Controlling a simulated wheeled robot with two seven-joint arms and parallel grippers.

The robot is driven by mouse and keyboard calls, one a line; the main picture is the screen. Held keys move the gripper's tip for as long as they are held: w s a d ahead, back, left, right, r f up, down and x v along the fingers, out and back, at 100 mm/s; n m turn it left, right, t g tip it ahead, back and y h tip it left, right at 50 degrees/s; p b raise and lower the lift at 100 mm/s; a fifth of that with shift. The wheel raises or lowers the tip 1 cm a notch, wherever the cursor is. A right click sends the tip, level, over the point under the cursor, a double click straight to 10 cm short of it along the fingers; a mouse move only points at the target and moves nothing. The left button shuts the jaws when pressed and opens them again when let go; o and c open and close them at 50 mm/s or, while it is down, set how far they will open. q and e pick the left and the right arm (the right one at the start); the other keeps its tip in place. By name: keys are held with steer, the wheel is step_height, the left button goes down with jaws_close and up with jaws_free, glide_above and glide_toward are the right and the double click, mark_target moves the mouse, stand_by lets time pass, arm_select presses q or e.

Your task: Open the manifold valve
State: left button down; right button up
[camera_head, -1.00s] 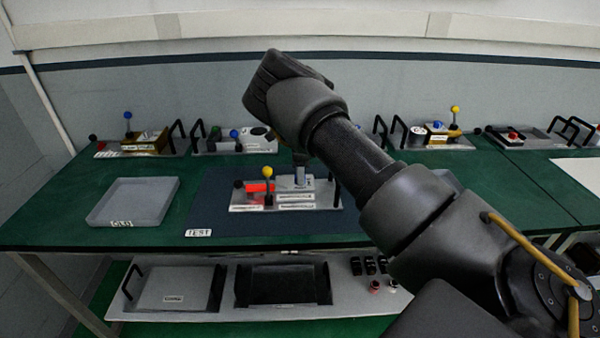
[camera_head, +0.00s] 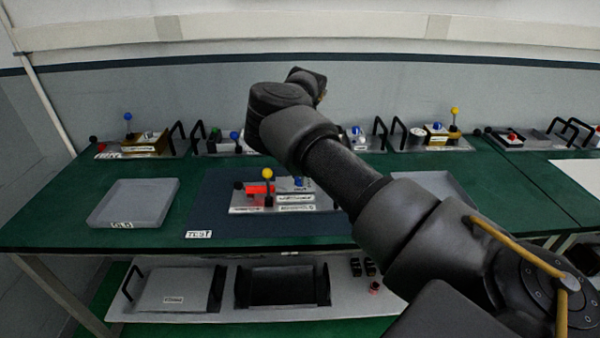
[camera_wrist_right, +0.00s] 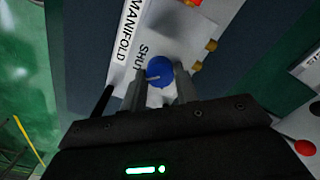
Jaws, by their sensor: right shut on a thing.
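In the right wrist view my right gripper (camera_wrist_right: 158,78) is shut on a round blue knob (camera_wrist_right: 160,69), with one grey finger on each side of it. The knob sits on a pale panel beside the white label (camera_wrist_right: 127,45), which reads MANIFOLD and SHUT. In the head view the module (camera_head: 240,209) lies on the dark blue TEST mat (camera_head: 212,212), with a yellow ball lever (camera_head: 267,174) and a red block (camera_head: 256,188). My right arm covers the module's right end, and the right fingers are hard to make out there. My left gripper is out of view.
A clear grey tray (camera_head: 132,203) marked OLD stands left of the mat. Several other modules with black handles line the back of the green bench (camera_head: 60,215). Another grey tray (camera_head: 445,186) is partly behind my right arm. A lower shelf (camera_head: 225,300) holds more parts.

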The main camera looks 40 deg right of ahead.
steer(key=shift+r+n+p, duration=0.25)
steer(key=shift+n+p, duration=0.5)
steer(key=shift+n, duration=0.25)
steer(key=n+p, duration=0.6)
steer(key=shift+f+n+p, duration=0.15)
steer(key=shift+n+p, duration=1.15)
steer(key=shift+p, duration=0.1)
steer(key=shift+f, duration=0.1)
steer(key=o, duration=1)
